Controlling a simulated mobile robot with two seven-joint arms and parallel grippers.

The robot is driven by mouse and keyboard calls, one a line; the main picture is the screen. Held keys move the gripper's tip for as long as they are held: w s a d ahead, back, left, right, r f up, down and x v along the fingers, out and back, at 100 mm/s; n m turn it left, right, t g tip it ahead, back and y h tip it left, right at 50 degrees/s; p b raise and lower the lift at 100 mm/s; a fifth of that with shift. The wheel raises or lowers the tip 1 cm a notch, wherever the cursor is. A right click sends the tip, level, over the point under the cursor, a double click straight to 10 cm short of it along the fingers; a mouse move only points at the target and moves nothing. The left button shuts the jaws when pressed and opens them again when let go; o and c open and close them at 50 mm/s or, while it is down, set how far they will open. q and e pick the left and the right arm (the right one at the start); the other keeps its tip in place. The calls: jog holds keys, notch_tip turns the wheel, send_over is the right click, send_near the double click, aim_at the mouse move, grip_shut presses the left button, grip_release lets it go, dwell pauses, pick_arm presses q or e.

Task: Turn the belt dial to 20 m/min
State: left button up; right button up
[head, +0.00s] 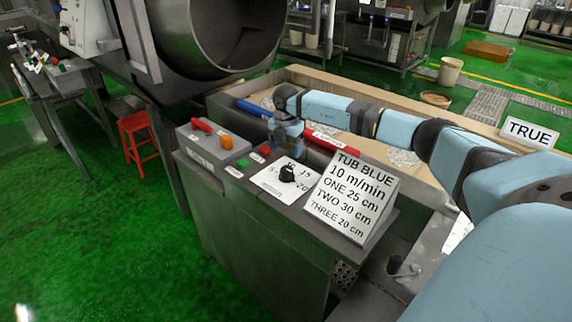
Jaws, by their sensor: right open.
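The belt dial is a black knob (287,174) on a white plate (268,180) on top of the grey control stand (262,222). The numbers 15 and 20 show on the plate's right side; others are partly covered. Which way the knob points is too small to tell. My right gripper (287,153) hangs just behind and above the dial in the picture, pointing down. It is open, with nothing seen between its fingers. Whether it touches the knob I cannot tell. My left gripper is not in view.
A sign (349,196) reading TUB BLUE, 10 m/min stands right of the dial. A box (212,145) with red and orange controls and a green button (242,163) are to the left. Red (331,145) and blue (254,109) bars lie behind. A red stool (137,139) stands left.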

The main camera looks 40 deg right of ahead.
notch_tip(320, 180, up, 4)
jog(key=shift+f, duration=0.2)
jog(key=shift+f, duration=0.1)
dwell(0.5)
